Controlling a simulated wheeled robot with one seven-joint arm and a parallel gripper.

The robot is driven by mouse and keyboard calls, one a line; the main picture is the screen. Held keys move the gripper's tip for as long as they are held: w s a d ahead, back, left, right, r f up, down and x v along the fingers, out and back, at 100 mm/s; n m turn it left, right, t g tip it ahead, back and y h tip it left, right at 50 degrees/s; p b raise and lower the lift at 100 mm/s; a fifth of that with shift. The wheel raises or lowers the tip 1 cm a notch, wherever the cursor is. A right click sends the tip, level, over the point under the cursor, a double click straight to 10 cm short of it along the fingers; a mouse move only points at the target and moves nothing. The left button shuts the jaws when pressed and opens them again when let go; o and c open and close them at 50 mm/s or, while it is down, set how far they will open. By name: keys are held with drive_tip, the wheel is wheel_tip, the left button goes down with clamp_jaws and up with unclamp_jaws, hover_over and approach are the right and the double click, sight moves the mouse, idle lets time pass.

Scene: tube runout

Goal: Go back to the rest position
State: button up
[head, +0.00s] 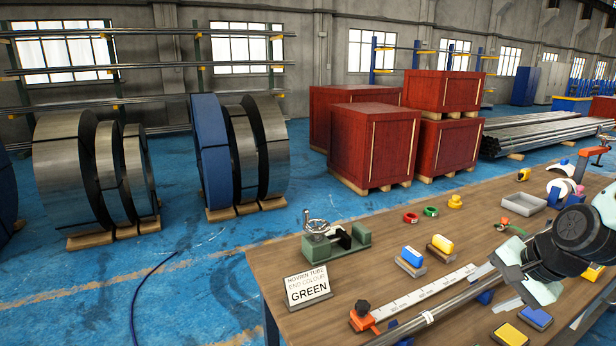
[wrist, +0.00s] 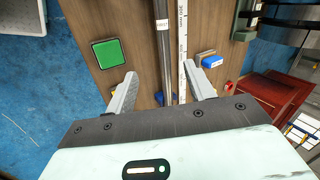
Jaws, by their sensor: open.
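My gripper (wrist: 160,77) is open, with its fingers apart and empty, above the workbench (head: 300,252). In the head view it enters from the right, pointing down toward the bench. A long grey steel tube (head: 460,304) lies along the bench beside a white ruler (head: 415,294). In the wrist view the tube (wrist: 163,45) and the ruler (wrist: 183,45) run between the spread fingers. I cannot tell the exact height of the fingertips over them. A green square pad (wrist: 108,53) lies left of the tube.
A sign (head: 307,288) reading "HOVRIN TUBE END COLOUR GREEN" stands at the near left corner. A green vise-like fixture (head: 340,242), blue and yellow blocks (head: 411,256) and a grey tray (head: 520,204) are on the bench. Red crates (head: 375,145) and metal coils (head: 262,145) stand behind.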

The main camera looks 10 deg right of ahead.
drive_tip(key=s+a+r+n+g, duration=0.1)
drive_tip(key=s+a+n+g, duration=0.1)
drive_tip(key=s+a+n, duration=0.45)
drive_tip(key=s+a+n+g, duration=0.15)
drive_tip(key=a+n, duration=0.25)
drive_tip(key=a, duration=0.6)
drive_tip(key=s+a+r+n+g+h, duration=0.2)
drive_tip(key=s+a+r+n, duration=0.3)
drive_tip(key=s+a+n, duration=0.4)
drive_tip(key=s, duration=0.3)
drive_tip(key=shift+a+r+n, duration=0.3)
drive_tip(key=shift+r+n, duration=0.05)
drive_tip(key=shift+w, duration=0.1)
